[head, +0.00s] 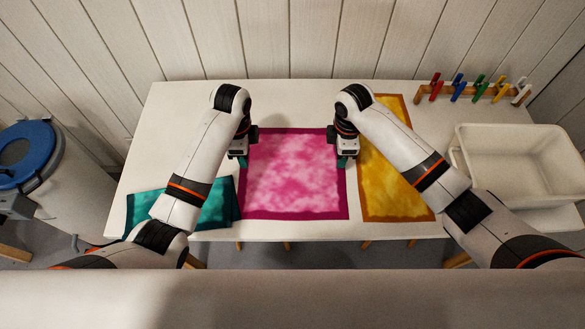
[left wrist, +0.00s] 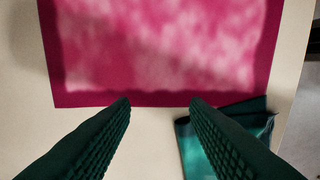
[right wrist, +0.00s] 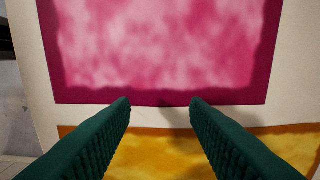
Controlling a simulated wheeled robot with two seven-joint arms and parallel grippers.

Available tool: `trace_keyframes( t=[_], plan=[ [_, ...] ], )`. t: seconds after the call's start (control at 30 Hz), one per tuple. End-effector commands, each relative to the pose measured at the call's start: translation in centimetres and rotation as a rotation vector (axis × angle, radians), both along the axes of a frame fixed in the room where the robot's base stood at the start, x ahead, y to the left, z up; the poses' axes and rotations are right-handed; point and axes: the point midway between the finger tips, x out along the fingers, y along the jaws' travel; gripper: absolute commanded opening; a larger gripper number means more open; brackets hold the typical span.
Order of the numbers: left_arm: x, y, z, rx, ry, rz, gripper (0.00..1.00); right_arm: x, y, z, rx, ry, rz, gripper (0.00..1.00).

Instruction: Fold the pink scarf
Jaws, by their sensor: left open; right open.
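The pink scarf (head: 293,175) lies flat and unfolded on the table, with a darker magenta border. It fills the upper part of the left wrist view (left wrist: 160,45) and of the right wrist view (right wrist: 155,45). My left gripper (head: 240,160) is open and empty at the scarf's left edge, toward the back. Its fingertips (left wrist: 160,101) appear just outside the border. My right gripper (head: 346,161) is open and empty at the scarf's right edge, toward the back. Its fingertips (right wrist: 160,101) also appear just outside the border. I cannot tell whether either touches the cloth.
A folded teal scarf (head: 145,209) lies to the left, partly under my left arm. A flat yellow scarf (head: 385,190) lies close on the right. A white bin (head: 480,175) and a rack with coloured clips (head: 480,92) stand further right. The white table (head: 190,105) is clear at the back left.

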Motion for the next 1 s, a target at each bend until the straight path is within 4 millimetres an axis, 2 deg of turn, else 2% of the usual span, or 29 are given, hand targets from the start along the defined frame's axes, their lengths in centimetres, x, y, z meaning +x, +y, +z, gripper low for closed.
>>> trace_keyframes(
  t=[0.2,0.4,0.87,1.0],
  plan=[
    [-0.1,0.0,-3.5,0.000,0.003,0.002,0.42,-0.1,0.0,-3.5,-0.001,0.003,-0.003,0.42],
    [0.0,0.0,-5.4,0.000,0.000,0.002,0.42,-0.1,0.0,-5.5,0.000,0.001,-0.002,0.42],
    [0.0,0.0,-6.2,0.000,-0.001,0.003,0.42,-0.1,0.0,-6.2,0.001,-0.001,-0.002,0.42],
    [0.0,0.0,-6.1,0.000,-0.001,0.003,0.32,0.0,0.0,-6.1,0.001,-0.001,-0.002,0.32]
  ],
)
